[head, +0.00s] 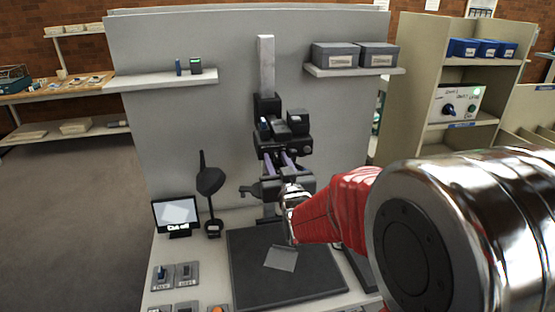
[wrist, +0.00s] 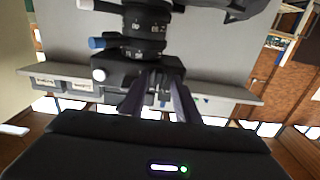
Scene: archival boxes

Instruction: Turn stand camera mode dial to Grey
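The stand camera (head: 270,140) is a black body on a pale upright column (head: 265,65). It has small knobs on top, one with a blue part. In the wrist view the camera (wrist: 150,68) appears upside down, with a ringed lens (wrist: 145,30), a blue-tipped knob (wrist: 97,43) and a pale round knob (wrist: 98,75). I cannot tell which knob is the mode dial, nor read its setting. My gripper (head: 289,160) is just below the camera in the head view. Its purple-grey fingers (wrist: 160,85) are apart with nothing seen between them; contact with the camera is unclear.
A dark baseboard (head: 285,285) with a pale sheet (head: 281,258) lies below. A small monitor (head: 176,216) and black lamp (head: 209,180) stand left. Grey boxes (head: 335,55) sit on a wall shelf.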

